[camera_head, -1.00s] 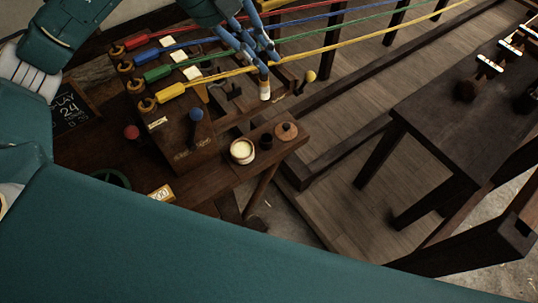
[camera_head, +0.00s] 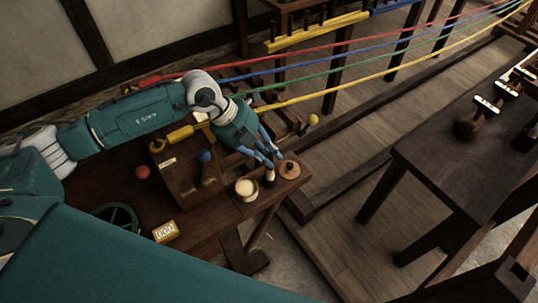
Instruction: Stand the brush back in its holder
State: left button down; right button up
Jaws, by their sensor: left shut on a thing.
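My left gripper (camera_head: 267,157) is shut on the brush (camera_head: 270,175) above the front end of the dark bench. Only a short pale part of the brush shows below the blue fingers. The brush's lower end is at the small dark holder (camera_head: 269,183), between a pot of pale stuff and a round wooden lid. The gripper and brush hide most of the holder. I cannot tell whether the brush is inside its mouth or just above it. My right gripper is not in view.
The pale pot (camera_head: 246,188) and wooden lid (camera_head: 289,169) stand close on either side. A wooden box with a blue-knobbed lever (camera_head: 204,157) is to the left. Coloured ropes (camera_head: 340,90) stretch behind the gripper.

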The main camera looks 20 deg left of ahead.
pick_arm(q)
jog(key=shift+f, duration=0.8)
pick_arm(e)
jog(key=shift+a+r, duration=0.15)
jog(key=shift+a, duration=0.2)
pick_arm(q)
jog(key=shift+f, duration=0.2)
jog(key=c, duration=1.8)
grip_release()
jog(key=shift+o, duration=0.8)
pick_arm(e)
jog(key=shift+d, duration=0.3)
pick_arm(q)
jog(key=shift+r, duration=0.1)
